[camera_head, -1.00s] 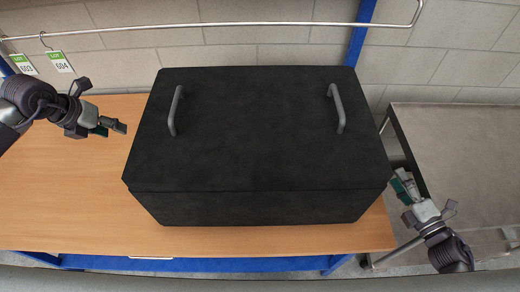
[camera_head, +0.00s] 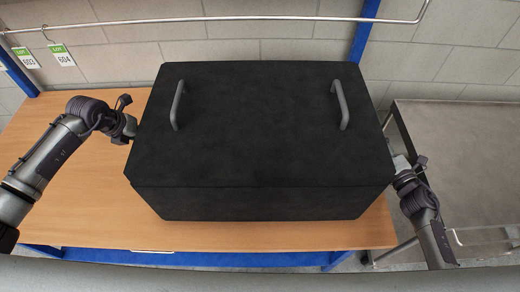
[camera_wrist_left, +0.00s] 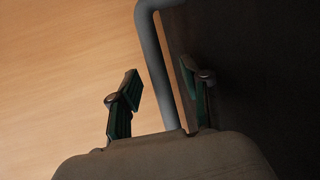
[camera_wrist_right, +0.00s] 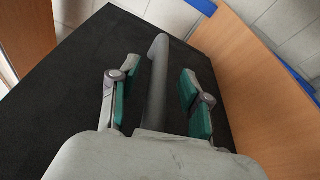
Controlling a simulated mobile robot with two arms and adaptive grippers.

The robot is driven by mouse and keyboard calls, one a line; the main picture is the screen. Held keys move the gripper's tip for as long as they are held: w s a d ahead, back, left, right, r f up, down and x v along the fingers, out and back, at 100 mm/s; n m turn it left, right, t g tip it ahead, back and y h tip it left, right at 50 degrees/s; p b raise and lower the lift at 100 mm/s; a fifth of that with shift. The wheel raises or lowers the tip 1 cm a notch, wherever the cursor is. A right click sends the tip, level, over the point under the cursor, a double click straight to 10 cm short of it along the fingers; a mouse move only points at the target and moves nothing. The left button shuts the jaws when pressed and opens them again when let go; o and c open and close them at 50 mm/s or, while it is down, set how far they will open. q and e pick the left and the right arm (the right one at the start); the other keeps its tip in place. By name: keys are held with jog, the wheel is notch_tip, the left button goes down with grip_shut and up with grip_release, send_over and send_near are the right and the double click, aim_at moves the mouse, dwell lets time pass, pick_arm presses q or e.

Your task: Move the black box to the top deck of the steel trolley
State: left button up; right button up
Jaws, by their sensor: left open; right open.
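The black box (camera_head: 260,140) sits on the wooden table, lid closed, with two grey handles (camera_head: 178,105) (camera_head: 340,105) on its top. My left gripper (camera_head: 132,128) is at the box's left side, its fingertips partly hidden there. In the left wrist view its open fingers (camera_wrist_left: 163,92) stand either side of a grey handle bar (camera_wrist_left: 160,65). My right gripper (camera_head: 398,165) is at the box's right side. In the right wrist view its open fingers (camera_wrist_right: 157,92) straddle another grey bar (camera_wrist_right: 157,80) against the black face. The steel trolley (camera_head: 460,150) stands to the right, its top deck bare where visible.
The wooden table (camera_head: 80,190) is clear left of the box. Behind it are a block wall, a metal rail (camera_head: 230,19) with lot tags (camera_head: 62,55), and blue posts. A narrow gap separates table and trolley.

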pick_arm(q)
jog(key=shift+w+f, duration=0.1)
jog(key=shift+f, duration=0.25)
pick_arm(e)
jog(key=shift+w+a, duration=0.15)
jog(key=shift+w, duration=0.2)
pick_arm(q)
grip_shut()
pick_arm(e)
grip_shut()
pick_arm(q)
jog(key=shift+w+r, duration=0.2)
jog(key=shift+r, duration=0.15)
pick_arm(e)
jog(key=shift+w+r, duration=0.2)
jog(key=shift+r, duration=0.15)
